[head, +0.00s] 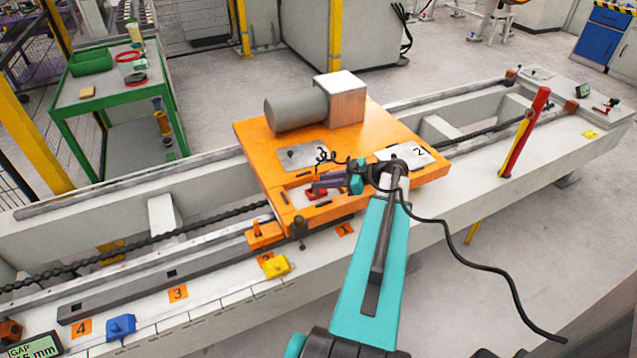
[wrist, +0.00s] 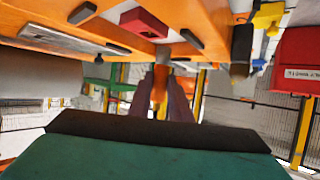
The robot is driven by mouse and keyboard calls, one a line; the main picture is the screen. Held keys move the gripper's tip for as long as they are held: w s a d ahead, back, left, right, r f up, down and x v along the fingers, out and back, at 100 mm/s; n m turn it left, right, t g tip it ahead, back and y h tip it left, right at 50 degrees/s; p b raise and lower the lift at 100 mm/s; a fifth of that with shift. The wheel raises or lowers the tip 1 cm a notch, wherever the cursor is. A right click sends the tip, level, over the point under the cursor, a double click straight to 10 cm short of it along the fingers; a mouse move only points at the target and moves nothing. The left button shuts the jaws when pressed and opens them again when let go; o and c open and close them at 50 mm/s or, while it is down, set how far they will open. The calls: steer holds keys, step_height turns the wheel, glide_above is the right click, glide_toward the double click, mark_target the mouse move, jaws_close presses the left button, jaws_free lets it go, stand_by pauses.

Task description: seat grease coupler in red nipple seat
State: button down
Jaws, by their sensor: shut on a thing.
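The orange carriage (head: 262,150) sits on the pale gantry bed. The red nipple seat (head: 317,193) is in a pale recess at its front edge. It also shows in the wrist view (wrist: 143,22), on the orange surface at the top of the picture. My gripper (head: 322,184) reaches in from the right over the front of the carriage, its fingers close to the red seat. In the wrist view the fingers (wrist: 163,95) are shut on a small orange and grey piece, likely the grease coupler (wrist: 160,88). It appears apart from the red seat. In the head view the fingers mostly hide it.
A grey motor (head: 297,108) and metal block (head: 340,98) stand on the carriage's back. A red and yellow post (head: 524,132) rises at right. A black cable (head: 470,266) hangs from my wrist. A yellow block (head: 276,266) and blue block (head: 121,327) sit along the front rail.

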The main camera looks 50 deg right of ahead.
steer(key=shift+w+d+f, duration=0.1)
steer(key=shift+w+d, duration=0.3)
steer(key=shift+w, duration=0.4)
steer(key=shift+w+d+f, duration=0.1)
steer(key=shift+w+d, duration=0.3)
steer(key=shift+w, duration=0.4)
steer(key=shift+f+p, duration=0.65)
steer(key=shift+f, duration=1.05)
steer(key=c, duration=1.6)
jaws_free()
steer(key=shift+s, duration=0.15)
steer(key=b+v, duration=0.2)
steer(key=v, duration=1)
